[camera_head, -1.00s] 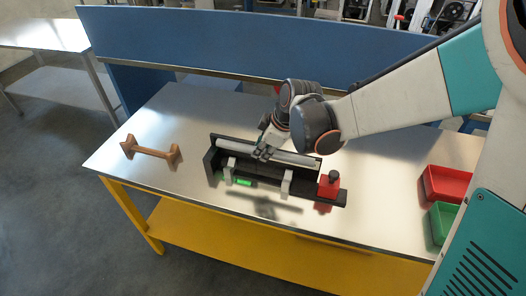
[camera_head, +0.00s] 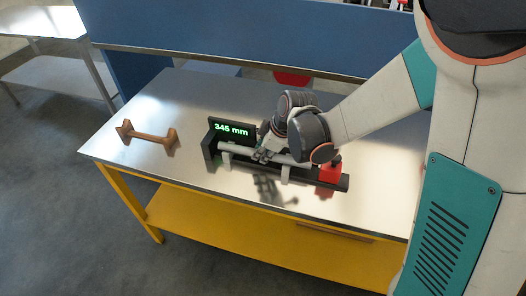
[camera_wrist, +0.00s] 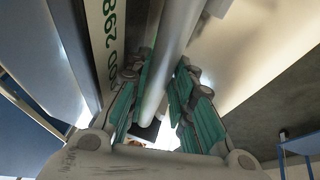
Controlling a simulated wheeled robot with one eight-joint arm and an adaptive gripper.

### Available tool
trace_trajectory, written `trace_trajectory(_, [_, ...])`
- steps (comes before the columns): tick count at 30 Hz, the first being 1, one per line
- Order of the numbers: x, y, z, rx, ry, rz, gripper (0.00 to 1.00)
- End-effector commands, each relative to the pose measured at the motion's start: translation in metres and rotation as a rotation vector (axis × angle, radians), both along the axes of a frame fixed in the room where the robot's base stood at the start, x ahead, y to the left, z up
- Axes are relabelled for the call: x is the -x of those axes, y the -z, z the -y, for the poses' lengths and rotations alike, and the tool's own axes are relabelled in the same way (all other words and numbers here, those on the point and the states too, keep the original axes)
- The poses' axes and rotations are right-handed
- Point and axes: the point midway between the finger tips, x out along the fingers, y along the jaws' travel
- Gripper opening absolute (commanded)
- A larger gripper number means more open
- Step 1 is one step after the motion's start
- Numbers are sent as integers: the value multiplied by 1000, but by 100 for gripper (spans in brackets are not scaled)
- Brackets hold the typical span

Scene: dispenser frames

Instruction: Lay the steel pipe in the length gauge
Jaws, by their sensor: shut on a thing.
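The steel pipe (camera_head: 238,150) is a light grey tube over the length gauge (camera_head: 335,185). The gauge has a black base, two pale supports (camera_head: 286,174), a red block (camera_head: 330,173) at its right end and a dark display (camera_head: 232,131) reading 345 mm. The pipe runs along the gauge at the height of the support tops; I cannot tell whether it rests fully in them. My gripper (camera_head: 263,155) is shut on the pipe near its middle. In the wrist view, the pipe (camera_wrist: 174,45) runs between the green-padded fingers of my gripper (camera_wrist: 160,82).
A brown wooden stand (camera_head: 147,139) with two raised ends stands empty on the left of the metal table (camera_head: 185,100). A blue panel (camera_head: 240,40) closes the back. A red item (camera_head: 291,77) shows behind my arm. The table's left side is mostly clear.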

Motion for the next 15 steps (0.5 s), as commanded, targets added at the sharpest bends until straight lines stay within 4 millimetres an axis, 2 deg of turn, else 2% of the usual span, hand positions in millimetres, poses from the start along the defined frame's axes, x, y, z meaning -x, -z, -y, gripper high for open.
trace_trajectory(2, [0, 3, 0, 0, 0, 0, 0])
trace_trajectory(3, [0, 3, 0, 0, 0, 0, 29])
trace_trajectory(15, [0, -1, 0, 0, 0, 0, 30])
